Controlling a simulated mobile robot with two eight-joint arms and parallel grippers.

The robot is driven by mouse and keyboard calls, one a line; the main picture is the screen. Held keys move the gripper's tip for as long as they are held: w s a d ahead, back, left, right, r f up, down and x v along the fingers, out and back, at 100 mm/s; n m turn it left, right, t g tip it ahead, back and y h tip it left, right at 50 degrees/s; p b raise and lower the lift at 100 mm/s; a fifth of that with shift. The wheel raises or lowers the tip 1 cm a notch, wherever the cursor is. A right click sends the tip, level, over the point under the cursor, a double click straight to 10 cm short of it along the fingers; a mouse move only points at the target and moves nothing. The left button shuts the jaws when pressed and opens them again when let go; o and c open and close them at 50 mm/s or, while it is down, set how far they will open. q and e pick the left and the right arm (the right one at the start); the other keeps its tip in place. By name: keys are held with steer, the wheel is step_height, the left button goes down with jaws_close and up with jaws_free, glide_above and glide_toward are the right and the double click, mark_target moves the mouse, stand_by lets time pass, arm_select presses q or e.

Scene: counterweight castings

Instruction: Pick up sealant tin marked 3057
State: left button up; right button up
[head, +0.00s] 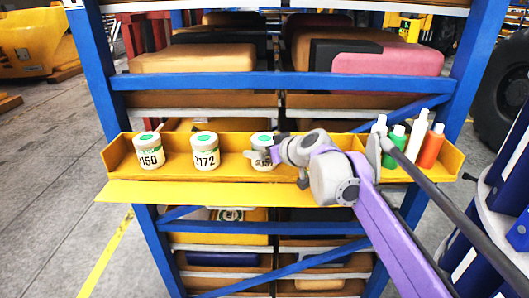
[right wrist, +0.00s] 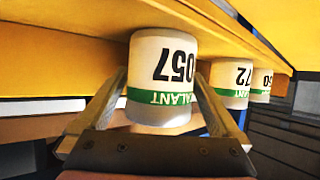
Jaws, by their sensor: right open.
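The sealant tin marked 3057 (head: 263,150) is the rightmost of three white tins on the yellow shelf tray (head: 225,170). My right arm partly covers its label in the head view. In the right wrist view, which is upside down, the tin (right wrist: 162,75) shows "057" and a green band. My right gripper (head: 278,152) is at the tin. Its fingers (right wrist: 160,88) are open, one on each side of the tin. I cannot tell whether either finger touches it. My left gripper is not in view.
A tin marked 3172 (head: 205,152) and one ending in 450 (head: 149,151) stand to the left in the tray. Several bottles, including an orange one (head: 431,147), stand at its right end. A blue rack beam (head: 280,82) crosses above and behind the tray.

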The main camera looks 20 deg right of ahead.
steer(key=c, duration=1.4)
steer(key=shift+s+r, duration=0.1)
steer(key=shift+r, duration=0.05)
